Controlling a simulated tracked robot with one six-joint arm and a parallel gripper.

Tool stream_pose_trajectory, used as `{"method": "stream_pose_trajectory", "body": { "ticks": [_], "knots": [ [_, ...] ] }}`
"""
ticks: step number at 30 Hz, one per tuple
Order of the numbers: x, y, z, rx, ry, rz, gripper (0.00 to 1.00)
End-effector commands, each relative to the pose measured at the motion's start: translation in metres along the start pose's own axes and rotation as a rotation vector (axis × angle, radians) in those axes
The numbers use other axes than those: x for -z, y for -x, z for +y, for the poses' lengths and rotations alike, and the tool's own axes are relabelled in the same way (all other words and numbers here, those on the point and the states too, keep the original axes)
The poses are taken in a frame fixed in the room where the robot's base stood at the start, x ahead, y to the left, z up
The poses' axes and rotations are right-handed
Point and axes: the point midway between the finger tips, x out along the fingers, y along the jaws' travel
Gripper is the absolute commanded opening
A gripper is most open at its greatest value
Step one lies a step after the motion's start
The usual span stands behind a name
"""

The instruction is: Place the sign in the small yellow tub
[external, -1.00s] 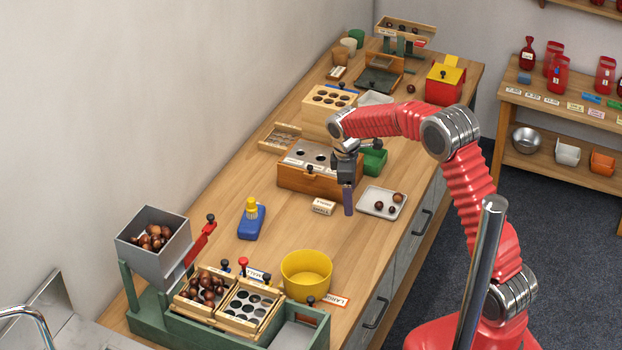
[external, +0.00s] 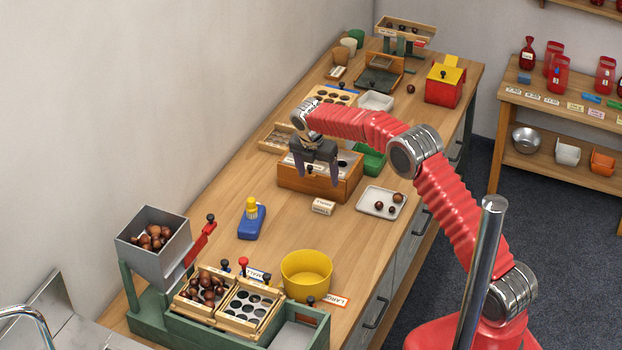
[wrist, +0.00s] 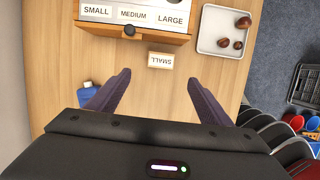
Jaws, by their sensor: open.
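The sign, a small cream block (external: 323,206) lettered SMALL, stands on the bench in front of the wooden box. In the wrist view the sign (wrist: 160,60) reads upside down, just beyond and between my fingertips. My gripper (external: 317,180) is open and empty, pointing down by the wooden box's front, above and slightly behind the sign in the external view. Its two dark fingers also show spread in the wrist view (wrist: 158,78). The yellow tub (external: 306,283) stands on the bench nearer the camera, open and apparently empty. It is out of the wrist view.
The wooden box (external: 320,186) with a knob and size labels is close to my fingers. A white tray (external: 374,211) with several chestnuts lies to the right. Other labels lie beside the tub. Bench between sign and tub is clear.

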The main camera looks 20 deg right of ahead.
Motion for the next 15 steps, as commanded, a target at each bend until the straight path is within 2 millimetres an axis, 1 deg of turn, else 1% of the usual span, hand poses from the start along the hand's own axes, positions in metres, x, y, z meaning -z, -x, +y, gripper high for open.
{"method": "stream_pose_trajectory", "body": {
  "ticks": [11,15],
  "knots": [
    [0.000,-0.001,0.000,0.000,0.019,0.001,0.73],
    [0.000,-0.010,-0.001,0.001,0.019,0.001,0.73]
  ]
}}
